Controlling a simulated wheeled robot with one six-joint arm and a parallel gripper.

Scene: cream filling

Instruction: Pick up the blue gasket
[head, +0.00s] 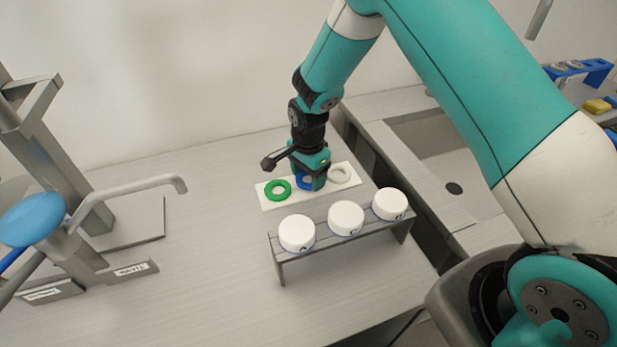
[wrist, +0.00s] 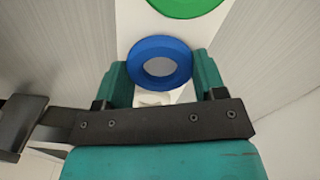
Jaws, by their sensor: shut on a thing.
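The blue gasket (head: 304,181) is a ring at the middle of a white plate (head: 266,203), partly hidden by my gripper in the head view. In the wrist view the blue gasket (wrist: 160,45) lies between my two teal fingers. My gripper (head: 313,184) points down over the plate. Its fingers (wrist: 161,84) are closed against the ring's left and right sides. Whether the ring touches the plate or is slightly above it I cannot tell.
A green gasket (head: 278,190) lies left of it and a pale gasket (head: 340,174) right. In front, a grey rack holds white-capped jars (head: 297,233), (head: 346,218), (head: 391,204). A metal press with a blue knob (head: 33,218) stands left. A sink (head: 440,150) is at right.

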